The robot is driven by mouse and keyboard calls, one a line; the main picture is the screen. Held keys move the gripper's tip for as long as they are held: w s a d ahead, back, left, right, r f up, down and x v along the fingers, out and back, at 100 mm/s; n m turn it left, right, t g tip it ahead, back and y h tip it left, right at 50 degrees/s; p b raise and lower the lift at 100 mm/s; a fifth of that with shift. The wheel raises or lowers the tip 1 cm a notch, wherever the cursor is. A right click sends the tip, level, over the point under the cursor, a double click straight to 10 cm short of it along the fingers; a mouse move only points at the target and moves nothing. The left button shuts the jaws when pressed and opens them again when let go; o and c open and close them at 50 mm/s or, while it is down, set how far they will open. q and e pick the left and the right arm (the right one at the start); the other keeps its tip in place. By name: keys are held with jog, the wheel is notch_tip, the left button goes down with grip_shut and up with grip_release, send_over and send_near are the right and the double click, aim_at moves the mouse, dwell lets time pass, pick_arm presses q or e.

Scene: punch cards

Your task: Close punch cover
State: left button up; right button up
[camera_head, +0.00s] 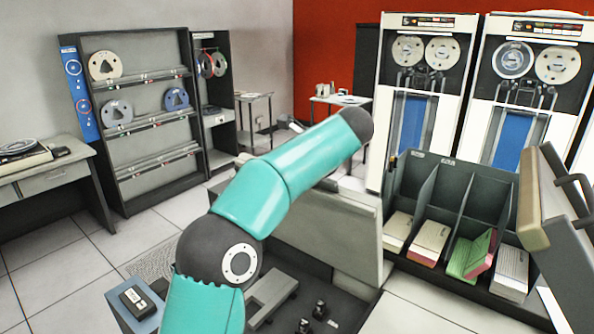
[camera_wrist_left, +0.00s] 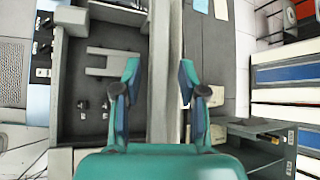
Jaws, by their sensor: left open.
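The punch cover (camera_head: 335,235) is a light grey panel standing raised beside the punch's open dark bay (camera_head: 335,300). In the left wrist view the cover (camera_wrist_left: 165,75) appears as a long narrow edge, with the open bay (camera_wrist_left: 95,125) to its left. My left gripper (camera_wrist_left: 158,88) is open, with one teal finger on each side of the cover's edge. I cannot tell whether either finger touches it. In the head view my teal left arm crosses in front of the punch, and its fingers are hidden. My right gripper is in neither view.
A dark card rack (camera_head: 450,185) with several card stacks stands right of the cover. A cream-edged panel with a dark handle (camera_head: 535,200) is at the far right. Tape cabinets (camera_head: 425,65) stand behind. Tiled floor (camera_head: 60,285) lies open at left.

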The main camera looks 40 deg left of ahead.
pick_arm(q)
grip_shut()
dwell(0.4)
